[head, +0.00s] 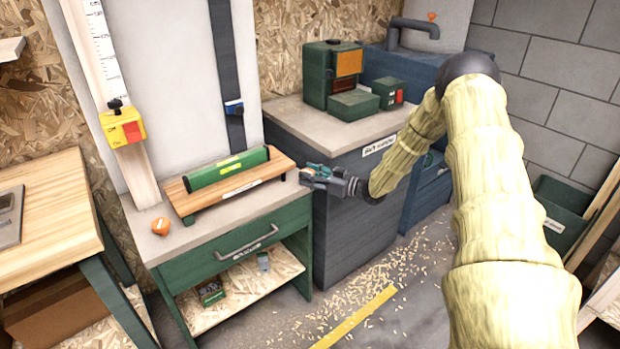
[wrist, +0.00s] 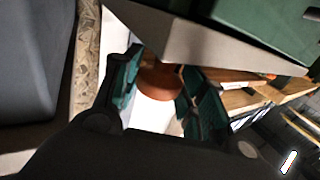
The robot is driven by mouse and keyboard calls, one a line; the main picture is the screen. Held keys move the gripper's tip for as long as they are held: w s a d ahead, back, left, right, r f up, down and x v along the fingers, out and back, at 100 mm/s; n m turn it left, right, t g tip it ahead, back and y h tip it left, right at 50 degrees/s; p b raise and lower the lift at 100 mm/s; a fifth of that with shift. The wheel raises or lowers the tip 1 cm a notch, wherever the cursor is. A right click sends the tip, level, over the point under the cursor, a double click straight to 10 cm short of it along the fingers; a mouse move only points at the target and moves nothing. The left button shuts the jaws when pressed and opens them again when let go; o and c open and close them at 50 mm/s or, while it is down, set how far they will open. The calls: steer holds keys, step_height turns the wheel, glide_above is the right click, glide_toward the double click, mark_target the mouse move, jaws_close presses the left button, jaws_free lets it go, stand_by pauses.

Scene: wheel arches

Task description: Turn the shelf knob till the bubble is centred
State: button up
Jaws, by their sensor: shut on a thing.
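A green spirit level (head: 228,167) lies along a small wooden shelf (head: 240,188) on the bench. Its yellowish window (head: 230,168) shows, but the bubble is too small to make out. My gripper (head: 308,176) is at the right end of the shelf. In the wrist view, a round orange-brown knob (wrist: 160,82) sits between my two fingers, and the gripper is shut on it. In the head view my gripper hides this knob.
A loose-looking orange knob (head: 160,226) is on the bench top (head: 150,245) at the front left. A dark grey cabinet (head: 350,200) stands close on the right, with green boxes (head: 332,75) on top. A yellow device (head: 122,125) is on the upright ruler board at left.

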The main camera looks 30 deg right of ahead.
steer(key=shift+d+n+g+y, duration=0.15)
steer(key=shift+n+g+y, duration=0.25)
steer(key=shift+n+y, duration=0.15)
steer(key=o, duration=1)
steer(key=shift+d, duration=0.1)
steer(key=shift+o, duration=0.2)
steer(key=v, duration=1.1)
steer(key=shift+s+d, duration=0.2)
steer(key=shift+s, duration=0.15)
steer(key=shift+f, duration=0.1)
